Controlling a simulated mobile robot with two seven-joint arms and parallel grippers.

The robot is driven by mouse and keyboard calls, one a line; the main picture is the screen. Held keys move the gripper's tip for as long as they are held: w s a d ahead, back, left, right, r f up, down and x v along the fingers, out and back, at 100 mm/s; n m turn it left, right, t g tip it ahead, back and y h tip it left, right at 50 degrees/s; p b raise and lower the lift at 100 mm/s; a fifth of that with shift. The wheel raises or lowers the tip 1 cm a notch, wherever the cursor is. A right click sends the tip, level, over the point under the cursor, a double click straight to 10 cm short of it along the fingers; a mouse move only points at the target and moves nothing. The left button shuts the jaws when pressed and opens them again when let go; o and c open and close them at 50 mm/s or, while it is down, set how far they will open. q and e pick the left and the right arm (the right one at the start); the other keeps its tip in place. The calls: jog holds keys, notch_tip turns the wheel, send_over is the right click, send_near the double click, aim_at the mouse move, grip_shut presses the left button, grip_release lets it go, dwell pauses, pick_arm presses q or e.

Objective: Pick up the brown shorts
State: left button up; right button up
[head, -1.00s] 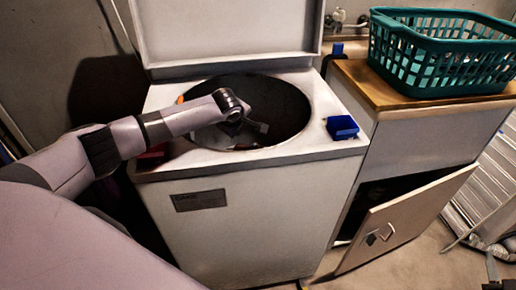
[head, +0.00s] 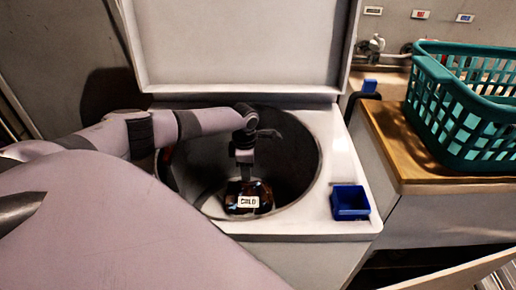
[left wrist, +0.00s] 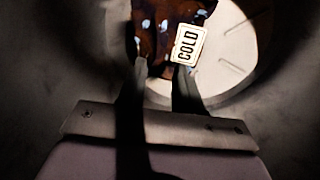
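The brown shorts (head: 262,194) lie in the bottom of the washer drum (head: 292,140) as a dark, glossy brown bundle. My left gripper (head: 245,178) reaches down into the drum, right above the shorts. Whether the fingertips touch the cloth cannot be told. My right gripper is not in view.
The washer lid (head: 235,50) stands open behind the drum. A blue box (head: 349,202) sits on the washer's top, right of the opening. A teal basket (head: 470,110) stands on a wooden counter (head: 388,130) at right. The drum rim surrounds my left arm.

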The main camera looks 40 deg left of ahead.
aim_at(250, 183)
pick_arm(q)
jog(key=shift+f, duration=0.9)
jog(key=f, duration=0.1)
jog(key=f+b, duration=0.2)
jog(key=f, duration=0.1)
jog(key=shift+w+d, duration=0.3)
jog(key=shift+w, duration=0.1)
jog(key=shift+f+b, duration=0.35)
jog(key=shift+f, duration=0.2)
grip_shut()
